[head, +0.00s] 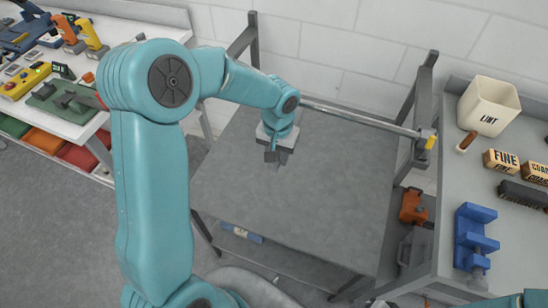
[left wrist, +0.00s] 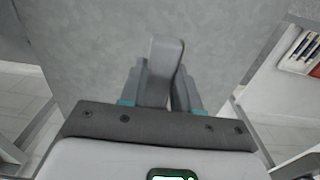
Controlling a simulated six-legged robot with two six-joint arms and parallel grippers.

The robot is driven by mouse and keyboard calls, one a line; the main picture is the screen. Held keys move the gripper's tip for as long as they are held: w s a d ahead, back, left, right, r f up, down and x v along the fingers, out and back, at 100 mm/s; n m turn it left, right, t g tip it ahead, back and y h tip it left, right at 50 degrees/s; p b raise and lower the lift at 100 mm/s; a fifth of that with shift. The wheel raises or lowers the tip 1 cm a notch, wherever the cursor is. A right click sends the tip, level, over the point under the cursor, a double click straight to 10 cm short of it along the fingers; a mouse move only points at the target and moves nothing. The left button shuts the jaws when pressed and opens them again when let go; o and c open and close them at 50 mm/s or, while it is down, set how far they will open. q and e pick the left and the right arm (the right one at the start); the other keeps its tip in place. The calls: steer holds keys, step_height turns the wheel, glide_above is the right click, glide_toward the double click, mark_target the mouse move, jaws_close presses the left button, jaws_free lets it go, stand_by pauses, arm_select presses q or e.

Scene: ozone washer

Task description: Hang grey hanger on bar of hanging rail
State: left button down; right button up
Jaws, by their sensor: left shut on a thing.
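My left gripper (head: 271,156) hangs below my teal wrist over the grey table top, under and in front of the rail's left part. In the left wrist view the gripper (left wrist: 160,100) is shut on a grey piece (left wrist: 164,65), which I take for the grey hanger. Only a smooth, upright part of it shows between the fingers; its hook cannot be made out. The hanging rail's metal bar (head: 360,118) runs from behind my wrist to the right post (head: 422,100). Its left part is hidden by my arm. My right gripper is out of view.
The grey table top (head: 300,195) below the bar is clear. The left bench (head: 120,30) holds tools and a yellow box. The right bench (head: 500,225) holds a white bin (head: 488,105), labelled blocks and a blue clamp (head: 473,238). A white brick wall stands behind.

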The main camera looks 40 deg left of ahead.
arm_select(q)
steer(key=w, duration=0.1)
steer(key=w+p, duration=0.1)
steer(key=w, duration=0.1)
steer(key=shift+a+r+p, duration=0.1)
steer(key=shift+a+p, duration=0.2)
steer(key=shift+a, duration=0.1)
step_height(320, 180, down, 3)
steer(key=b, duration=0.3)
steer(key=shift+w, duration=0.1)
steer(key=c, duration=0.7)
jaws_free()
steer(key=shift+c, duration=0.2)
